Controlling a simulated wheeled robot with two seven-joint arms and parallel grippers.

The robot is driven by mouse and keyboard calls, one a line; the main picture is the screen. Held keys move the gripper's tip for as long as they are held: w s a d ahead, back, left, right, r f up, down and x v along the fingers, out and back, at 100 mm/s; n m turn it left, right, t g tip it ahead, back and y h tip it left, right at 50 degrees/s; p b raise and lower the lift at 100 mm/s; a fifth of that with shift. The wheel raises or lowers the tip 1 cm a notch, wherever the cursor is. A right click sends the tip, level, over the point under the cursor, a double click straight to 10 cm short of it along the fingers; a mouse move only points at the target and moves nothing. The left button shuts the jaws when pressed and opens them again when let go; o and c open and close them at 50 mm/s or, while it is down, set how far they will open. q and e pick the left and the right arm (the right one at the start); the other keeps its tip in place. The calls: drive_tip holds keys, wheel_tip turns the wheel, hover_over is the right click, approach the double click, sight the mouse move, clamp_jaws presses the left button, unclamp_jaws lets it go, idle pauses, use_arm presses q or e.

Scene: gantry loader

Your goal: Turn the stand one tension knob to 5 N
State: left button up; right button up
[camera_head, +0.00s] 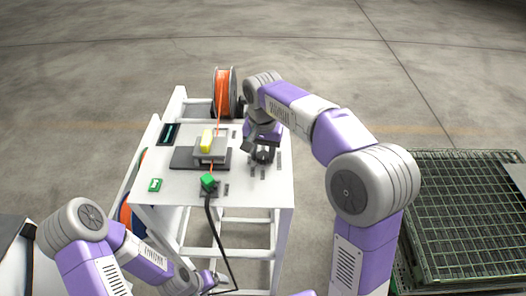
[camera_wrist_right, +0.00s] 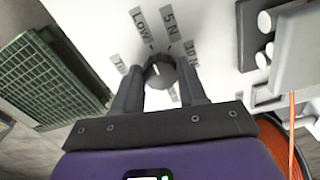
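The tension knob (camera_wrist_right: 160,72) is a dark round knob on a white panel with labels around it; "Low", "5 N" (camera_wrist_right: 169,19) and "10 N" can be read. A pale pointer mark on the knob seems to point up and left, toward the "Low" side. My right gripper (camera_wrist_right: 160,78) has one finger on each side of the knob, apparently closed against it. In the head view my right gripper (camera_head: 262,154) is at the right part of the white stand top (camera_head: 180,191). My left gripper (camera_head: 207,282) is low in front of the stand; its fingers are too small to judge.
An orange spool (camera_head: 224,92) stands behind the stand top. A dark green grated platform (camera_head: 462,220) is at the right. Open floor lies beyond.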

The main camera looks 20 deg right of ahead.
drive_tip(key=c, duration=0.3)
drive_tip(key=shift+m, duration=0.3)
drive_tip(key=m+p, duration=0.1)
drive_tip(key=m, duration=0.2)
drive_tip(key=shift+r+p, duration=0.1)
drive_tip(key=shift+p, duration=0.3)
drive_tip(key=m+p, duration=0.1)
drive_tip(key=m, duration=0.4)
drive_tip(key=shift+w+p, duration=0.1)
drive_tip(key=shift+p, duration=0.2)
drive_tip(key=o, duration=1.1)
drive_tip(key=shift+c, duration=0.2)
